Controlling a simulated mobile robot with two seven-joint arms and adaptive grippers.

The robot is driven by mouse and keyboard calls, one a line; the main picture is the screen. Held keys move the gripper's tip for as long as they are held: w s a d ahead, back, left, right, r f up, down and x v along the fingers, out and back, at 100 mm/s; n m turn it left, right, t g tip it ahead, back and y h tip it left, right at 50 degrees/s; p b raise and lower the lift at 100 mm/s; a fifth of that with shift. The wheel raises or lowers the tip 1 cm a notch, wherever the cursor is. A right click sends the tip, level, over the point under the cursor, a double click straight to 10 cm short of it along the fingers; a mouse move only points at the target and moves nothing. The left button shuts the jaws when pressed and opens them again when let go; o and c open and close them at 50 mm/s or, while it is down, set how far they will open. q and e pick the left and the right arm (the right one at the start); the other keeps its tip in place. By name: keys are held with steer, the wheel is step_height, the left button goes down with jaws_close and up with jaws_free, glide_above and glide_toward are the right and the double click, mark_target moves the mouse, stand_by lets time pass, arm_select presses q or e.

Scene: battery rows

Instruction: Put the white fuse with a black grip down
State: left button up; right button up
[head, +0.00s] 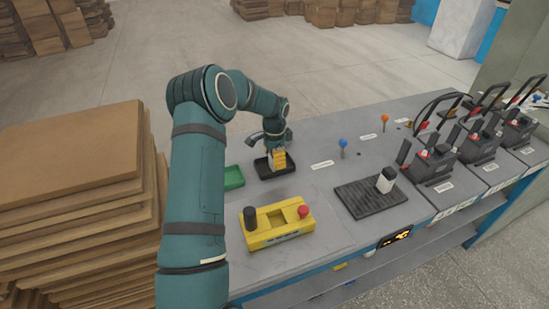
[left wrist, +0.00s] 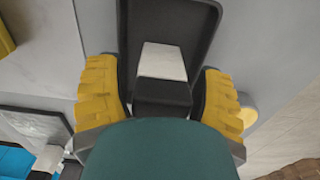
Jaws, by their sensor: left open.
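The white fuse with a black grip (left wrist: 163,62) shows in the left wrist view, lying in a black tray (left wrist: 128,40). My left gripper (left wrist: 162,100) is open, with one yellow finger on each side of the fuse's black grip and gaps between them. In the head view my left gripper (head: 279,160) is down at the black tray (head: 275,174) on the bench, and mostly hides the fuse. My right gripper is in neither view.
A green tray (head: 234,177) sits left of the black tray. A yellow box (head: 275,235) with a black knob and a red button stands nearer. A ribbed black mat (head: 360,200) holds a white and black piece (head: 386,179). Black lever units (head: 435,160) line the right.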

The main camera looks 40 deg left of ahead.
arm_select(q)
step_height(320, 180, up, 12)
steer(key=shift+r+p, duration=0.1)
steer(key=shift+p, duration=0.95)
